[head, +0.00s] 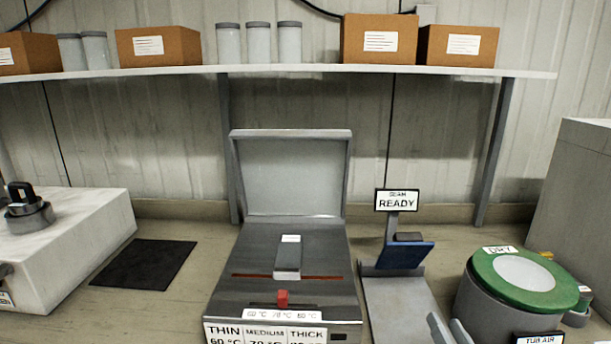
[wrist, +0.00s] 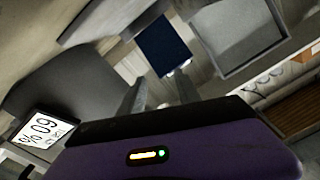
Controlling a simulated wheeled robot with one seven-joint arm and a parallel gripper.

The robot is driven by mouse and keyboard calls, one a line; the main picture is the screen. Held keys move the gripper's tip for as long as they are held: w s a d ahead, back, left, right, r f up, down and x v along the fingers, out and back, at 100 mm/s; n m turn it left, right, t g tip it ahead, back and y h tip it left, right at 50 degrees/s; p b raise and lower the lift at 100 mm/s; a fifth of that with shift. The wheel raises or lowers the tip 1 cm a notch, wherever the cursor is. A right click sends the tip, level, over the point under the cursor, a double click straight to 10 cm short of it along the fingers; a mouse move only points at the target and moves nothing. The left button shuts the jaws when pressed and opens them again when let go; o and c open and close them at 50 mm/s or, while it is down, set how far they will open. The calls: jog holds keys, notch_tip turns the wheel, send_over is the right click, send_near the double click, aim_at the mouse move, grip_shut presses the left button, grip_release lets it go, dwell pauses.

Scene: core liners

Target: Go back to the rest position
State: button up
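My gripper (wrist: 161,82) shows in the wrist view with its two grey fingers apart and nothing seen between them. In the head view the grey fingertips (head: 450,330) rise at the bottom edge, in front of the grey tray with the blue pad (head: 404,255) and left of the green-lidded round container (head: 525,275). The rest of my arm is out of the head view.
A sealer-like machine (head: 290,255) with its lid raised stands in the middle, with a READY sign (head: 397,200) to its right. A white block (head: 70,240) and a black mat (head: 145,264) lie left. A shelf (head: 290,69) with boxes and canisters runs above. A grey cabinet (head: 578,190) stands right.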

jog(key=s+a+f+n+g, duration=0.1)
jog(key=s+a+f, duration=0.1)
jog(key=s, duration=1.2)
jog(key=s+a+f+n+g+b, duration=0.1)
jog(key=s+a+f+n, duration=0.1)
jog(key=s, duration=1.2)
jog(key=s+a+f+n+g, duration=0.1)
jog(key=s+a+f, duration=0.1)
jog(key=s, duration=1.2)
jog(key=shift+a+f+n+b, duration=0.3)
jog(key=shift+a+f+b, duration=0.1)
jog(key=shift+a, duration=0.15)
